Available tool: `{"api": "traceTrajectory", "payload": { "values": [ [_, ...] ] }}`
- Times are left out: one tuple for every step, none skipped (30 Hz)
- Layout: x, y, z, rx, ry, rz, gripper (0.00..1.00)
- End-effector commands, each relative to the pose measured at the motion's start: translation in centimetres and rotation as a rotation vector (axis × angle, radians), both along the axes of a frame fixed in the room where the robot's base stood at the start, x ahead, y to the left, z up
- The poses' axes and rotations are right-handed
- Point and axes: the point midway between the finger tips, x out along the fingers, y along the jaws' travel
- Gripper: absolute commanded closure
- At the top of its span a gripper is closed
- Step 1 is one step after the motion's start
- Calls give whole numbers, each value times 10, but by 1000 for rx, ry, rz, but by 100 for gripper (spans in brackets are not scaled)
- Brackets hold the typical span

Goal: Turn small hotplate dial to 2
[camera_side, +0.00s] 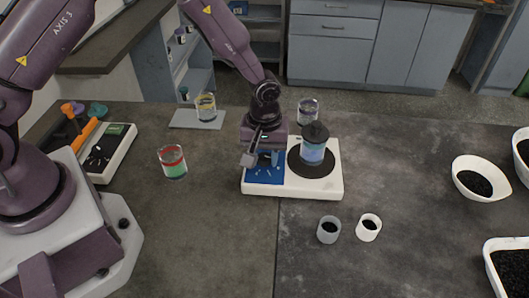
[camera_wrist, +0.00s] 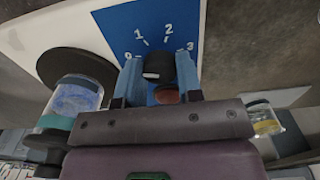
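The small hotplate (camera_side: 322,187) is a white unit with a blue dial panel (camera_side: 262,179) on its left. In the wrist view the panel (camera_wrist: 120,18) shows the marks 0, 1, 2 and 3 around a small black dial (camera_wrist: 158,66). My gripper (camera_wrist: 159,72) points down over the panel, its fingers on either side of the dial with no clear gap. It also shows in the side view (camera_side: 262,160), where it hides the dial. I cannot read the dial's setting. A reddish round part (camera_wrist: 167,94) shows between the fingers.
A beaker of blue liquid with a dark top (camera_side: 313,150) stands on the round black plate, close right of my gripper. Other beakers (camera_side: 172,162) (camera_side: 205,106) (camera_side: 308,111) stand around. Two small cups (camera_side: 328,230) (camera_side: 368,228) stand in front. Another device (camera_side: 108,152) is at left.

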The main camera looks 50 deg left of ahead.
Motion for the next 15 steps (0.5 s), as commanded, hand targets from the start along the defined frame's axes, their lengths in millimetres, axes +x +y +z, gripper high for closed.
{"api": "traceTrajectory", "payload": {
  "values": [
    [0, 0, 0, 0, 0, 0, 90],
    [0, 0, 0, 0, 0, 0, 90],
    [0, 0, 0, 0, 0, -2, 90],
    [0, 0, 0, 0, 0, -4, 90],
    [0, 0, 0, 0, 0, -7, 90],
    [0, 0, 0, 0, 0, -13, 90],
    [0, 0, 0, 0, 0, -19, 90],
    [0, 0, 0, 0, 0, -26, 90],
    [0, 0, 0, 0, 0, -39, 90],
    [0, 0, 0, 0, 0, -50, 90],
    [0, 0, 0, 0, 0, -63, 90],
    [0, 0, 0, 0, 0, -83, 90],
    [0, 0, 1, 0, 0, -100, 90],
    [0, 0, 1, 0, 0, -119, 90],
    [0, 0, 1, 0, 0, -147, 90]
  ]
}}
